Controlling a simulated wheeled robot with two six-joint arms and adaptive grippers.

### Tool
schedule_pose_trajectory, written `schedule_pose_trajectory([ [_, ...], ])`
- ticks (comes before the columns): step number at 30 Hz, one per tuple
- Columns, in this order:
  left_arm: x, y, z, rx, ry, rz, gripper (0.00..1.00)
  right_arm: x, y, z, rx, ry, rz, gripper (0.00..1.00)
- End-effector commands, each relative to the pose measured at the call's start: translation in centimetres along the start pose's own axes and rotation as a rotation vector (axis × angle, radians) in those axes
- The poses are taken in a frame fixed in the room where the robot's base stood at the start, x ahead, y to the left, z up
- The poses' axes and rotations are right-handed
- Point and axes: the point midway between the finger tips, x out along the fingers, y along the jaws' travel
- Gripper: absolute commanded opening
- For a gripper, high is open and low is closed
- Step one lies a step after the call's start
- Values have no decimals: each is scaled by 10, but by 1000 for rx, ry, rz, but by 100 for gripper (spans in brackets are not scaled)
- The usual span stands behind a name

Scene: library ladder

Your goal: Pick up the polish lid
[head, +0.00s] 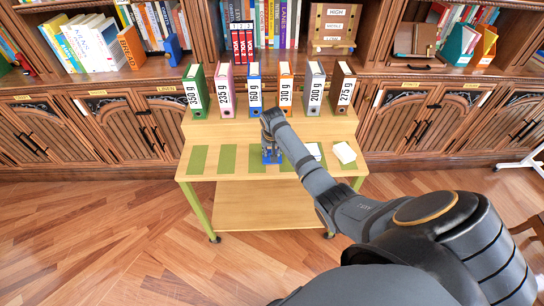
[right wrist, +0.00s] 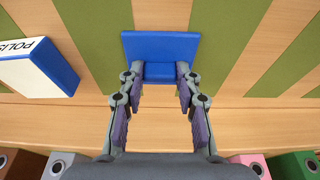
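A blue piece (right wrist: 160,46), a flat plate with a narrower block, sits on a green strip of the table. I cannot tell whether it is the lid itself. Beside it lies a white-topped, blue-sided block marked "POLIS" (right wrist: 35,66), cut off at the left edge of the right wrist view. In the head view it shows as a white patch (head: 315,151) right of my gripper. My right gripper (right wrist: 160,88) is over the blue piece, pointing down. Its fingers stand apart on either side of the narrow block; contact is unclear. My left gripper is not in view.
A row of several labelled binders (head: 255,90) stands along the back of the wooden table (head: 228,133). Another white block (head: 345,152) lies at the right. Green strips at the front left (head: 198,159) are bare. Bookshelves and cabinets (head: 110,125) stand behind.

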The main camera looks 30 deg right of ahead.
Motion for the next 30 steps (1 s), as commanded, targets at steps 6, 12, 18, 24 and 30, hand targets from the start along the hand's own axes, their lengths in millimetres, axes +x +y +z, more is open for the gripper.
schedule_pose_trajectory([
  [6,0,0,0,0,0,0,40,0,0,1,0,-1,0,12],
  [12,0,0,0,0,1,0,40,-3,0,-1,0,0,0,11],
  [18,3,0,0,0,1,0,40,-32,0,-10,0,4,-2,11],
  [24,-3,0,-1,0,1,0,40,-87,45,-8,-1,7,7,11],
  [30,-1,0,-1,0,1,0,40,-119,98,7,-5,2,13,11],
])
